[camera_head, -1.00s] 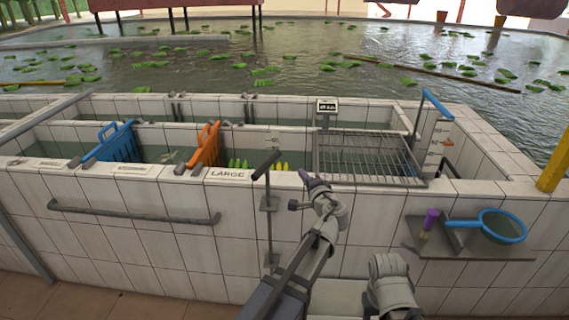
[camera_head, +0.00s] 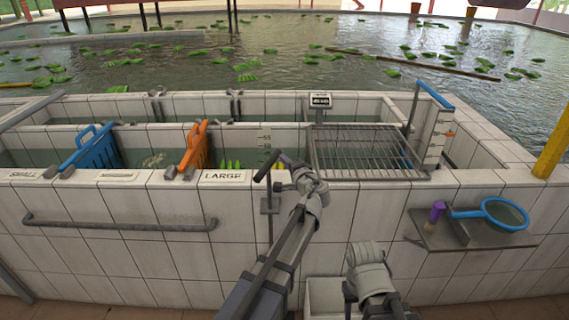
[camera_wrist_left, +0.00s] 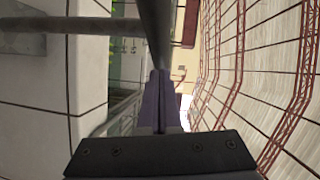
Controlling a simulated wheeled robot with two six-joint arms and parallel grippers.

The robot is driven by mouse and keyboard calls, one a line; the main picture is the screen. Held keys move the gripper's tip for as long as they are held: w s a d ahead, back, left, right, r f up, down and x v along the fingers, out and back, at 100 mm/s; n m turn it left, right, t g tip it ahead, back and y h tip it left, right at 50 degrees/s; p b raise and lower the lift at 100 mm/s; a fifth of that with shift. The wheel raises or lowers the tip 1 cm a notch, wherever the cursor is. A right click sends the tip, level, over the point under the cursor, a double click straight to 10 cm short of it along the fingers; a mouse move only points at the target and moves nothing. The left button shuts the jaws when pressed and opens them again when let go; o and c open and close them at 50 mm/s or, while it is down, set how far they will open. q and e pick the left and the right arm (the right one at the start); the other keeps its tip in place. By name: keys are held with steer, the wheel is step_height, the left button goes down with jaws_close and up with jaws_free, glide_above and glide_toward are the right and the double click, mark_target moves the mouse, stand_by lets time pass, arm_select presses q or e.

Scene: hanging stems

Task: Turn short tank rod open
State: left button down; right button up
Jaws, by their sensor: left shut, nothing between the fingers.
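The short tank rod (camera_head: 269,208) is a thin grey upright rod on the front of the tiled tank wall, right of the LARGE label. Its dark crossbar handle (camera_head: 266,165) sits at the top, tilted up to the right. My left gripper (camera_head: 282,158) is shut and empty, just right of the handle. In the left wrist view the shut fingertips (camera_wrist_left: 157,78) meet or nearly meet a dark bar (camera_wrist_left: 155,30) ahead; I cannot tell whether they touch it. A grey rod (camera_wrist_left: 75,25) runs left from that bar. My right gripper is not in view.
A long grey rail (camera_head: 120,225) runs along the wall at left. A metal grate (camera_head: 365,152) covers the tank at right. A shelf (camera_head: 470,238) holds a blue-rimmed net (camera_head: 505,213) and a purple-handled brush (camera_head: 437,212). Orange (camera_head: 195,148) and blue (camera_head: 95,150) dividers stand in the tanks.

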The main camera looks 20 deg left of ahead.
arm_select(q)
steer(key=shift+w+a, duration=0.1)
stand_by(0.3)
steer(key=n+g+y, duration=0.1)
steer(key=w+a+n+g+y, duration=0.1)
steer(key=n+g, duration=0.1)
steer(key=shift+w+a+y, duration=0.25)
steer(key=shift+a+y, duration=0.1)
steer(key=shift+y, duration=0.05)
